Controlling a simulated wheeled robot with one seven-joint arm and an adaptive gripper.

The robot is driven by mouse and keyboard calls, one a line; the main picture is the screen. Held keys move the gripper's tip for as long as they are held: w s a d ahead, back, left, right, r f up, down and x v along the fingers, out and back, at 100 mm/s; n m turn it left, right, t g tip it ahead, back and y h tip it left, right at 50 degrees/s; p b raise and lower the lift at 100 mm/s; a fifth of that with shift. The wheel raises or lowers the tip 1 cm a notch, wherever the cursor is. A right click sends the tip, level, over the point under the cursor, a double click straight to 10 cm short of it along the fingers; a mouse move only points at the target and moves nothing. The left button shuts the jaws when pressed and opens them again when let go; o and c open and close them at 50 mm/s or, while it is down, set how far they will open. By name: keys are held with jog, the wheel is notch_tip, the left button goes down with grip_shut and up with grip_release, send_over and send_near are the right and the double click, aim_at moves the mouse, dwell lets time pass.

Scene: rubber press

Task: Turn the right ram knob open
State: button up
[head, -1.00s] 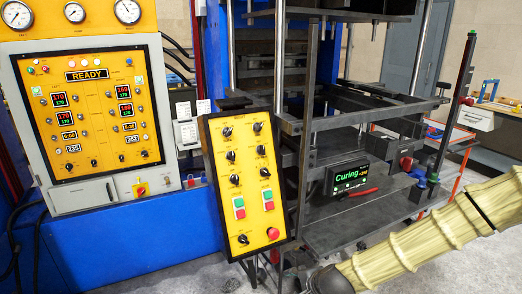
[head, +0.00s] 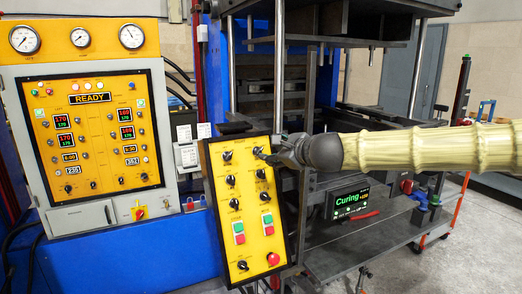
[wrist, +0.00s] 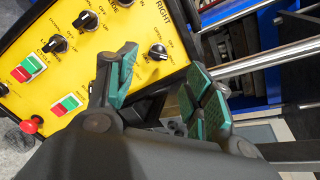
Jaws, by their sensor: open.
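The yellow control panel (head: 244,200) stands tilted in front of the press. The right ram knob (head: 258,151) is the black selector at the top of its right column. In the wrist view this knob (wrist: 158,53) shows under the "RIGHT" lettering, in front of and between the finger directions. My gripper (head: 274,156) is just right of the knob in the head view. In the wrist view my gripper (wrist: 163,88) has its green-padded fingers spread with nothing between them. I cannot tell whether a finger touches the knob.
Other black knobs (head: 231,181), green and red buttons (head: 239,233) and a red mushroom button (head: 273,259) share the panel. A steel rod (wrist: 270,57) of the press runs right of my fingers. The "Curing" display (head: 351,201) sits below my arm.

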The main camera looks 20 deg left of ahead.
aim_at(259, 150)
jog(key=p+x, duration=0.2)
jog(key=x, duration=0.6)
jog(key=shift+w+a+f+p, duration=0.15)
jog(key=shift+w+a+p, duration=0.1)
jog(key=shift+a+p, duration=0.1)
jog(key=shift+c, duration=0.2)
jog(key=c, duration=1)
